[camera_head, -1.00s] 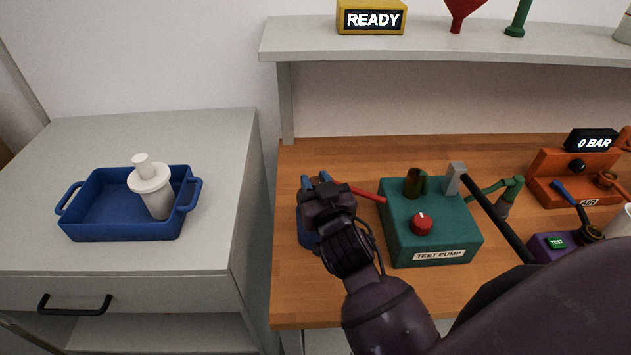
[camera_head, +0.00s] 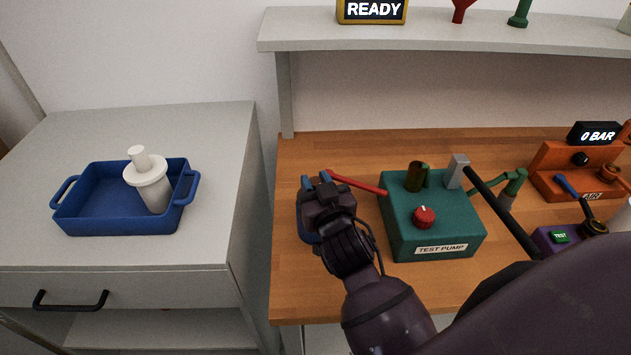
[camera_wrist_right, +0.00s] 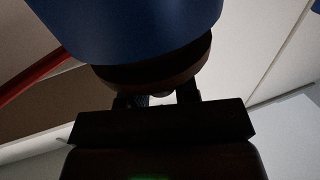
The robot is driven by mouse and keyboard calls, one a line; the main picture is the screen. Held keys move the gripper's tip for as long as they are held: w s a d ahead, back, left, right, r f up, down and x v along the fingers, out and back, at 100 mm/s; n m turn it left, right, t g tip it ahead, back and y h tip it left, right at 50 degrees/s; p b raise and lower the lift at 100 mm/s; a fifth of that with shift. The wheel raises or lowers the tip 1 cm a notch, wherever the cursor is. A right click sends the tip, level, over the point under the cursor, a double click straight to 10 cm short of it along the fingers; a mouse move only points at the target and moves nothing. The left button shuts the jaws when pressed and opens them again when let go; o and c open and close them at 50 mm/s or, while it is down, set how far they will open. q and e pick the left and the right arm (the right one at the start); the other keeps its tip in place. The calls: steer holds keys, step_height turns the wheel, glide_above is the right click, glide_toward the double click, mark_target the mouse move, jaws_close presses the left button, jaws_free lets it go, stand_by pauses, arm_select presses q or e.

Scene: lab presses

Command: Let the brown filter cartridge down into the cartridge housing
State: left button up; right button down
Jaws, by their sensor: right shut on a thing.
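A blue body, which looks like the cartridge housing (camera_head: 306,230), stands on the wooden bench left of the green test pump, mostly hidden by my right gripper (camera_head: 322,192). In the right wrist view the blue housing (camera_wrist_right: 125,28) fills the top. The brown round edge of the cartridge (camera_wrist_right: 150,72) shows between it and my right gripper (camera_wrist_right: 160,99). My right gripper is shut on the brown cartridge. How deep the cartridge sits in the housing is hidden. My left gripper is not in view.
The green test pump (camera_head: 432,230) with its red knob stands close right of the gripper, with a red hose (camera_head: 357,184) between them. A blue tray (camera_head: 105,222) holding a white lidded vessel (camera_head: 150,187) is on the grey cabinet. A shelf (camera_head: 430,35) runs above.

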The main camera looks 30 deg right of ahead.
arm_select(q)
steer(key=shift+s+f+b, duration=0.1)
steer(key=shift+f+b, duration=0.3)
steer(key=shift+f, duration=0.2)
arm_select(e)
steer(key=shift+f, duration=0.75)
steer(key=c, duration=0.8)
jaws_free()
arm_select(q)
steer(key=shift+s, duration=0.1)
arm_select(e)
steer(key=shift+s, duration=0.1)
